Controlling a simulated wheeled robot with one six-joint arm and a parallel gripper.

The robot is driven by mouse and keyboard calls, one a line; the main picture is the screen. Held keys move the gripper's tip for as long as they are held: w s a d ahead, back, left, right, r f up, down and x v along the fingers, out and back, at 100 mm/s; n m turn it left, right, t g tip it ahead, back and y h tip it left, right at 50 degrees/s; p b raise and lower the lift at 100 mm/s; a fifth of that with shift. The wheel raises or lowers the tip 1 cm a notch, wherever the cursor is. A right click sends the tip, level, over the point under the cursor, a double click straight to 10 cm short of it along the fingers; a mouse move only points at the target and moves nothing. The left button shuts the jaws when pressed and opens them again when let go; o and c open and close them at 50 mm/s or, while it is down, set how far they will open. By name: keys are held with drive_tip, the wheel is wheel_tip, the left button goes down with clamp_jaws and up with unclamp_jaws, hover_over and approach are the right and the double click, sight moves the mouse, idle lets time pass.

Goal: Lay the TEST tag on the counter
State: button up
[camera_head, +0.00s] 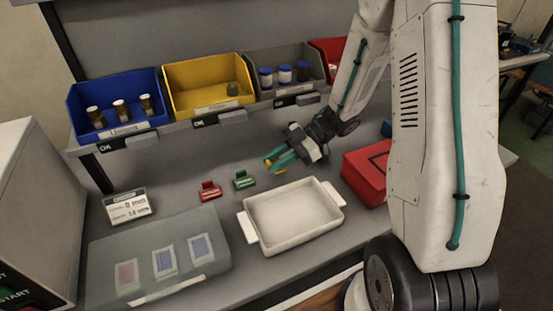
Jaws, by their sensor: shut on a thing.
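A green tag-like piece (244,180) and a red one (210,191) stand on the counter to the left of my gripper and nearer the front. Their lettering is too small to read.
A white tray (251,228) stands in front, with a red case (365,175) to its right. Blue (85,118), yellow (190,105) and grey (265,98) bins line the back shelf.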

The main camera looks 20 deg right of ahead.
drive_tip(key=shift+s+a+f, duration=0.1)
drive_tip(key=shift+s+f, duration=0.15)
drive_tip(key=shift+f, duration=0.25)
drive_tip(key=o, duration=1)
drive_tip(key=shift+s, duration=0.1)
drive_tip(key=shift+c, duration=0.2)
drive_tip(key=shift+r, duration=0.15)
drive_tip(key=v, duration=1.2)
drive_tip(key=shift+w+r, duration=0.35)
drive_tip(key=shift+r, duration=0.1)
